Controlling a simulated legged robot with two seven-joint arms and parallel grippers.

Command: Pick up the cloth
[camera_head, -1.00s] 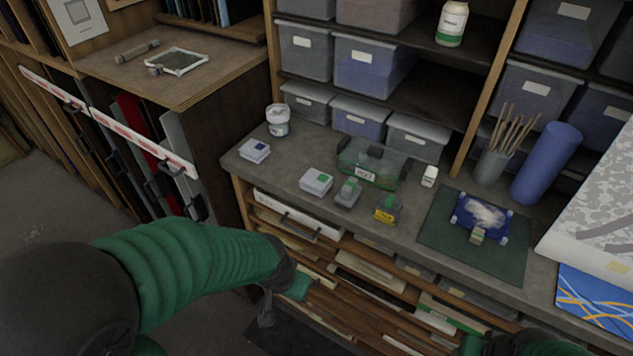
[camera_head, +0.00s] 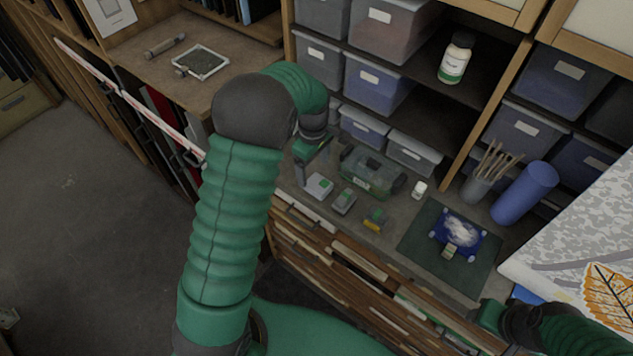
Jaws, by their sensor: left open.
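I cannot pick out a cloth for certain. A blue panel with a white, cloud-like patch (camera_head: 458,234) lies on the dark green mat (camera_head: 420,235); whether the white is cloth or paint I cannot tell. A small pale block (camera_head: 449,251) sits at the panel's near edge. My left gripper (camera_head: 305,162) is open above the back left of the worktop, beside a white box with a green label (camera_head: 318,185). My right gripper (camera_head: 488,316) is at the worktop's front edge, low on the right; its jaws do not show clearly.
A green transparent case (camera_head: 371,172), small grey box (camera_head: 344,201) and yellow-labelled item (camera_head: 375,218) stand on the worktop. A brush pot (camera_head: 477,185) and blue roll (camera_head: 525,191) stand at right. Storage bins (camera_head: 376,82) line the shelves. A patterned sheet (camera_head: 580,235) borders the right.

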